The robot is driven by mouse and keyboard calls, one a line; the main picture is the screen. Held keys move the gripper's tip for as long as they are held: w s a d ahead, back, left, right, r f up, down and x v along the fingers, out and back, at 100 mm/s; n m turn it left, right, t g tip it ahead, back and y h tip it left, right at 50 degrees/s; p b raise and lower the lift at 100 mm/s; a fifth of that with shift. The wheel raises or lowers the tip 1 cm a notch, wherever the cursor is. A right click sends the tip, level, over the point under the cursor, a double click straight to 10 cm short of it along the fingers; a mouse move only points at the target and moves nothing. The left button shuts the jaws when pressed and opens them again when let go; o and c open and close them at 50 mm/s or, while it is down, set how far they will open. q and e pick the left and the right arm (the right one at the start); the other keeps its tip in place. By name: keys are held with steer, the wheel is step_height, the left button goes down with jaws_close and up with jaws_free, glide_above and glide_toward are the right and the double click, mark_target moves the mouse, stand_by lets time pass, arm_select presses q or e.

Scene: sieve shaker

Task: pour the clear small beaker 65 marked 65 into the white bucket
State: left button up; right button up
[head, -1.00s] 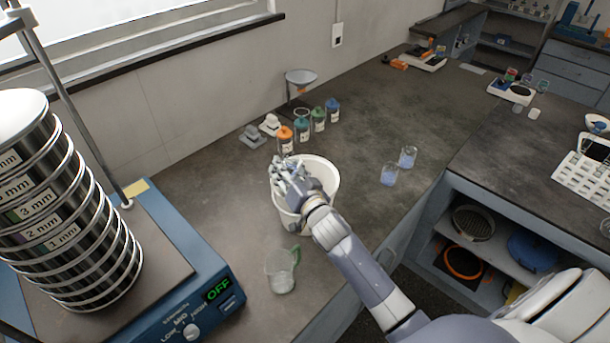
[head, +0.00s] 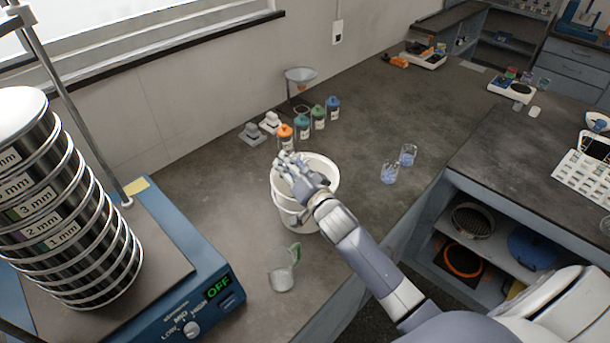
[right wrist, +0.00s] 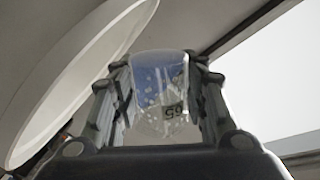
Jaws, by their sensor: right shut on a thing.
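The white bucket (head: 322,172) stands on the bench in the middle of the head view; its pale curved rim also shows at the left of the right wrist view (right wrist: 75,75). My right gripper (head: 288,165) is over the bucket's upper left part. In the right wrist view it is shut on the clear small beaker 65 (right wrist: 160,85), held between both fingers. The mark on the beaker appears upside down, and blue with pale specks shows in its upper part. The beaker is hardly visible in the head view. My left gripper is not in view.
A clear jug with a green handle (head: 282,268) stands in front of the bucket. Several capped bottles (head: 302,128) stand behind it. Two small beakers (head: 390,172) with bluish contents stand to the right. The sieve shaker (head: 70,220) is at left.

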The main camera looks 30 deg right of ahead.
steer(key=shift+r+m, duration=0.35)
steer(key=shift+m, duration=0.55)
stand_by(0.4)
steer(key=shift+f+m+y+b, duration=0.3)
steer(key=shift+f+m+b, duration=0.1)
steer(key=shift+m, duration=0.4)
stand_by(0.9)
steer(key=shift+r+m, duration=0.4)
steer(key=shift+m, duration=0.4)
stand_by(1.7)
steer(key=shift+a+r+m+y+p, duration=0.1)
steer(key=shift+r+m+y+p, duration=0.2)
steer(key=shift+m+p, duration=0.6)
stand_by(1.6)
